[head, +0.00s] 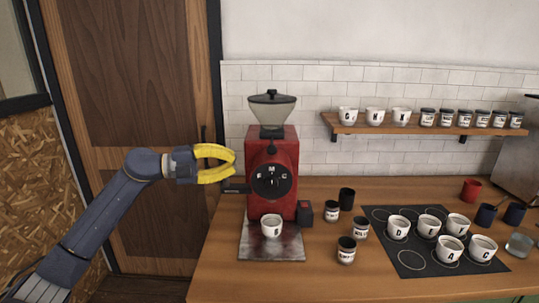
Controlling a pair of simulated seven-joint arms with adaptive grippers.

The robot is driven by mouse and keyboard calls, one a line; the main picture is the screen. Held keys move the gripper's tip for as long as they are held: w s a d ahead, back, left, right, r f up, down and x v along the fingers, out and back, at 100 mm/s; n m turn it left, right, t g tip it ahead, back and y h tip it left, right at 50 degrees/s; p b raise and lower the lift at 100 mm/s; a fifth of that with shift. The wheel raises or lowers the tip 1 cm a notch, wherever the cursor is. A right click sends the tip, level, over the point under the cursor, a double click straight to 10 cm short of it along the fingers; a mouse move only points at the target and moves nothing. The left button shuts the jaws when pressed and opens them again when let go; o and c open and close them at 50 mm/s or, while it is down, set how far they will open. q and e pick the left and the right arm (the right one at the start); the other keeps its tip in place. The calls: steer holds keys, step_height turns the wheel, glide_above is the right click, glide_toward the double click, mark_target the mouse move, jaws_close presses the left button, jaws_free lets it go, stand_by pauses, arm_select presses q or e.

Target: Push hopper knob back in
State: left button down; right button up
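The red grinder (258,201) stands on the counter with a clear hopper (271,110) and black lid on top. A small dark knob (271,149) shows at the upper front of the red body, below the hopper. I cannot tell how far it sticks out. My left gripper (234,164), with yellow fingers, is left of the grinder's upper body. Its fingers are apart with nothing between them, pointing toward the grinder. A dark lever (236,190) sticks out left of the grinder, just below the fingers. My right gripper is not in view.
A white cup (271,226) stands on the metal tray (257,247) under the grinder. Dark jars and cups (346,250) stand to the right. Several lettered cups stand on a black mat (411,265). A wooden shelf (398,128) holds cups and jars on the wall.

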mark_target(272, 149)
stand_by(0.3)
arm_select(q)
steer(key=shift+w+d+f, duration=0.1)
steer(key=shift+w+d, duration=0.9)
steer(key=shift+d, duration=0.65)
steer(key=shift+w+d+r, duration=0.1)
steer(key=shift+w+d, duration=0.95)
steer(key=shift+d, duration=0.65)
steer(key=shift+w+d+f, duration=0.1)
steer(key=shift+w+d, duration=0.9)
steer(key=shift+d, duration=0.65)
